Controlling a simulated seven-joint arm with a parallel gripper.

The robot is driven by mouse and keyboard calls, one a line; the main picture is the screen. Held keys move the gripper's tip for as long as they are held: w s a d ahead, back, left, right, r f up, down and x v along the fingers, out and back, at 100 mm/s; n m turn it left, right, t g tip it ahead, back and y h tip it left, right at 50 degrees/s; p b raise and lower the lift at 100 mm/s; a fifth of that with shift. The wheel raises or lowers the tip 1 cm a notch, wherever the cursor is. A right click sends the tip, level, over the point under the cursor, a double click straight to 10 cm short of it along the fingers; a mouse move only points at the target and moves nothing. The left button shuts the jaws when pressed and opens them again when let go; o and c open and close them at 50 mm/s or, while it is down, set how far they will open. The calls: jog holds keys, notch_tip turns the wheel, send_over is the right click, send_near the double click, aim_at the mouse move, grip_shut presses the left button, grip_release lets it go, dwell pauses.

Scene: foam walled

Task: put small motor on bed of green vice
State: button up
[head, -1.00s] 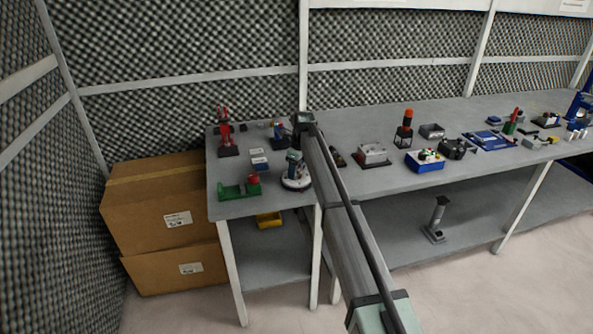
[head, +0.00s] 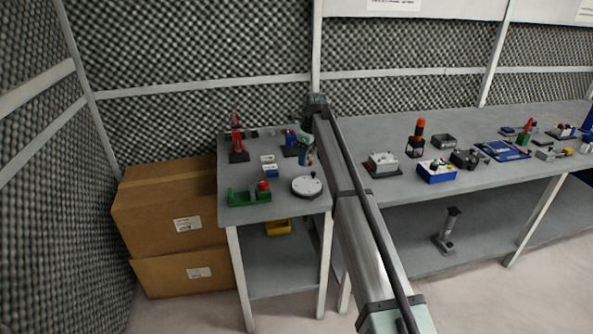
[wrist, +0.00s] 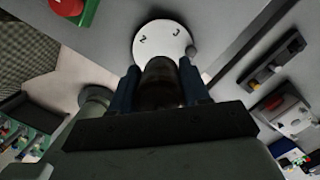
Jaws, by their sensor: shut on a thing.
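The green vice (head: 240,199) stands at the front left of the small table, with a red part (head: 264,185) at its right end. In the wrist view, part of the vice (wrist: 90,12) shows at the top left edge. My gripper (head: 306,160) is above the white round turntable (head: 307,187), to the right of the vice and apart from it. In the wrist view my blue fingers (wrist: 163,85) are shut on a dark, brownish cylinder, the small motor (wrist: 160,75). The turntable (wrist: 160,38) below it shows the numbers 2 and 3. The motor's far end is hidden.
A grey box (head: 383,163) and a blue control box (head: 437,171) stand on the long bench to the right. Cardboard boxes (head: 165,210) fill the floor at left.

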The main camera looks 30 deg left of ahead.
aim_at(239, 197)
jog(key=s+a+n, duration=0.1)
jog(key=s+a, duration=0.4)
jog(key=s+a+n, duration=0.1)
jog(key=s+a, duration=0.5)
jog(key=s+a+n, duration=0.1)
jog(key=s+a, duration=0.4)
jog(key=s, duration=0.1)
jog(key=shift+s+a+n+g, duration=0.25)
jog(key=shift+a+n+g, duration=0.05)
jog(key=shift+a+g, duration=0.1)
jog(key=shift+s+d+f+n+h, duration=0.1)
jog(key=shift+f+n, duration=0.8)
jog(key=shift+f, duration=0.75)
jog(key=shift+s+f+n+h, duration=0.15)
jog(key=shift+f+n, duration=0.75)
jog(key=shift+f, duration=0.75)
jog(key=shift+s+d+f+n+h, duration=0.1)
jog(key=shift+f+n, duration=0.8)
jog(key=shift+f, duration=0.75)
jog(key=shift+f, duration=0.15)
jog(key=o, duration=1.3)
jog(key=r, duration=0.4)
jog(key=w+r, duration=0.1)
jog(key=r, duration=0.3)
jog(key=d+r, duration=0.1)
jog(key=r, duration=0.3)
jog(key=shift+w+d+r, duration=0.1)
jog(key=shift+w, duration=0.05)
